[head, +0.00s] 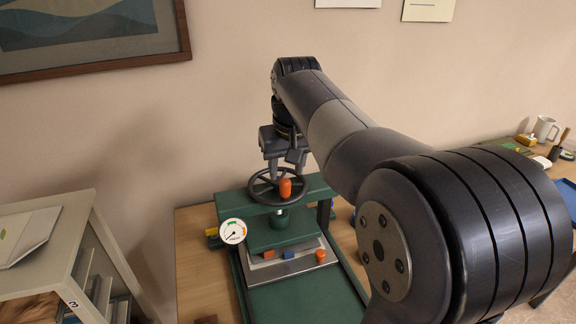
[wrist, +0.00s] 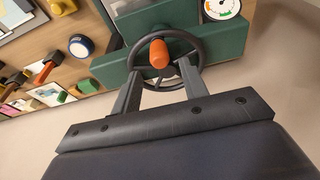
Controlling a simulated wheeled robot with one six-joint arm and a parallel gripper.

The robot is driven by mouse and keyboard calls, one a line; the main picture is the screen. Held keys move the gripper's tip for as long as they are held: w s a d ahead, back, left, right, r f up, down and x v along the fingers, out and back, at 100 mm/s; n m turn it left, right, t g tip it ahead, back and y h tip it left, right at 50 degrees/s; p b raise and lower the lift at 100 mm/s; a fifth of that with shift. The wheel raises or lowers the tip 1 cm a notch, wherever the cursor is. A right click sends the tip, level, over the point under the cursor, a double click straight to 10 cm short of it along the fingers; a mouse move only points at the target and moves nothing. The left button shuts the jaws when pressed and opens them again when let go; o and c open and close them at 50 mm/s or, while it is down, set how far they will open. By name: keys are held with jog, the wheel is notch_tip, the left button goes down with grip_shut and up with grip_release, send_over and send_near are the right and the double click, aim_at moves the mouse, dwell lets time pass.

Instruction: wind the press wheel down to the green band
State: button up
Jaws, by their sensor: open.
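The black press wheel (head: 262,198) lies flat on top of the green press (head: 284,235). Its orange knob (head: 286,188) stands up at the near side of the rim. The white round dial (head: 233,231) on the press front has a green band at its top and an orange one at its right; its thin needle seems to point lower left, outside the green. My gripper (head: 284,172) points down just above the wheel, close to the knob. In the wrist view its open fingers (wrist: 160,72) are spread either side of the knob (wrist: 159,54); contact cannot be told.
A grey shelf unit (head: 88,245) stands left of the press. Orange and blue small pieces (head: 289,254) lie on the press's metal plate. A framed picture hangs on the wall behind.

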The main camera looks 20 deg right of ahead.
aim_at(284, 180)
jog(key=shift+b+x, duration=1.15)
jog(key=shift+x, duration=0.75)
jog(key=shift+f, duration=0.1)
jog(key=shift+w+f, duration=0.1)
jog(key=shift+f, duration=0.15)
jog(key=c, duration=0.8)
jog(key=shift+a, duration=0.1)
